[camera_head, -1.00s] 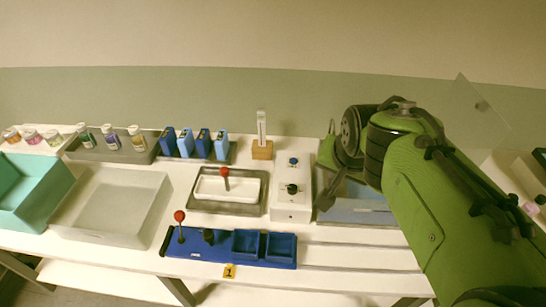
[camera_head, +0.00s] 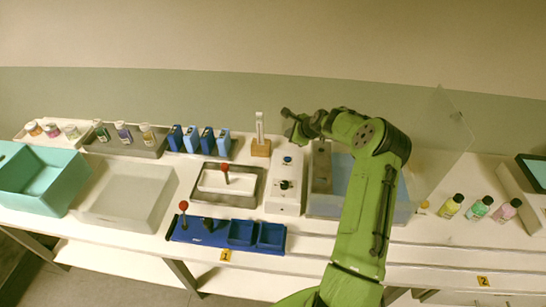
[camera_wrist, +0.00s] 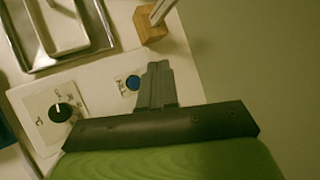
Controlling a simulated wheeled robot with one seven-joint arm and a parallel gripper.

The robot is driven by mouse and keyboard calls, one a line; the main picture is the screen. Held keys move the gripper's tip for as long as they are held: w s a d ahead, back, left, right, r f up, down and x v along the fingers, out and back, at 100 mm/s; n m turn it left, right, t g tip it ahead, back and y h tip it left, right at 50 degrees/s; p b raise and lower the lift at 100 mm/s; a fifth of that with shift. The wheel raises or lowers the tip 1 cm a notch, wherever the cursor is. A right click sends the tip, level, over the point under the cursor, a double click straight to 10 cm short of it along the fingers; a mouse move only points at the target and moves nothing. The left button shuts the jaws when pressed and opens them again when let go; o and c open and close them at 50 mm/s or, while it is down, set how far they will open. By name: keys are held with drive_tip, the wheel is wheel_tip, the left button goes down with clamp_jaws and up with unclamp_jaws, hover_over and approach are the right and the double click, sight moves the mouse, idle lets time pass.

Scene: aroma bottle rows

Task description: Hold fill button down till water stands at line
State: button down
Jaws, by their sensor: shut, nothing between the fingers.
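The white panel (camera_head: 286,196) stands mid-bench with a blue button (camera_head: 288,160) at its far end and a dark knob (camera_head: 285,184) nearer. In the wrist view the blue button (camera_wrist: 133,82) shows uncovered, just left of my gripper (camera_wrist: 158,70). My gripper's grey fingers are together and empty, near the panel's far end; contact with the panel cannot be told. In the head view the hand is small and partly hidden by my arm. The blue-floored basin (camera_head: 345,206) right of the panel is partly behind my arm; no water line can be made out.
A wooden block (camera_head: 261,148) holding an upright white strip stands behind the panel's left. A tray (camera_head: 255,199) with a red-knobbed lever and a blue holder (camera_head: 190,237) lie left. Several bottles (camera_head: 478,208) stand right, near a clear sheet (camera_head: 440,130).

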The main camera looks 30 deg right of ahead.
sight(289, 160)
drive_tip(key=shift+f, duration=0.1)
wheel_tip(289, 160, down, 9)
drive_tip(key=b, duration=0.6)
idle(2.0)
drive_tip(key=shift+f+b, duration=0.3)
drive_tip(key=shift+f, duration=0.05)
drive_tip(key=shift+f, duration=0.4)
idle(1.1)
drive_tip(key=shift+r, duration=0.85)
